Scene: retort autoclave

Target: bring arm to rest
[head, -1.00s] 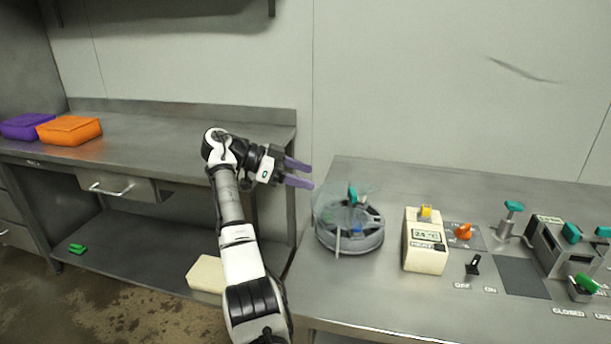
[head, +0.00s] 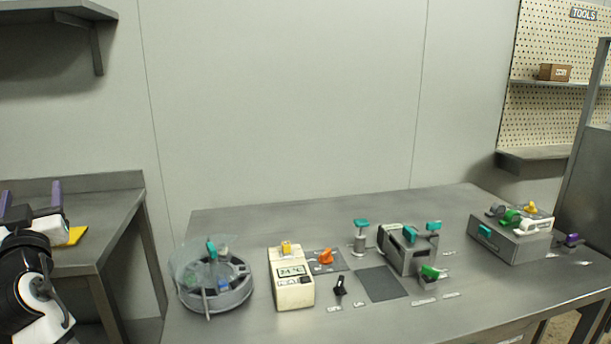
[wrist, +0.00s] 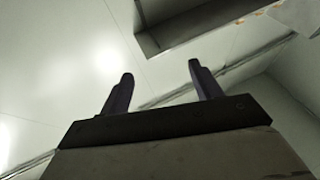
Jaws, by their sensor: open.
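My gripper (head: 30,200) is at the far left edge of the head view, its two purple fingers pointing up and standing apart. It is open with nothing between the fingers. In the wrist view the gripper (wrist: 158,88) points up toward the pale ceiling and wall, with a dark shelf-like shape above it. My black and white arm is partly cut off by the left edge of the head view.
The steel bench (head: 240,325) carries a round clear-lidded vessel (head: 213,290), a cream temperature display box (head: 292,280), an orange knob (head: 326,256), a grey device (head: 400,250) and a grey box (head: 508,240). A yellow item (head: 76,235) lies on the left counter (head: 105,215). A wall shelf (head: 60,15) hangs upper left.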

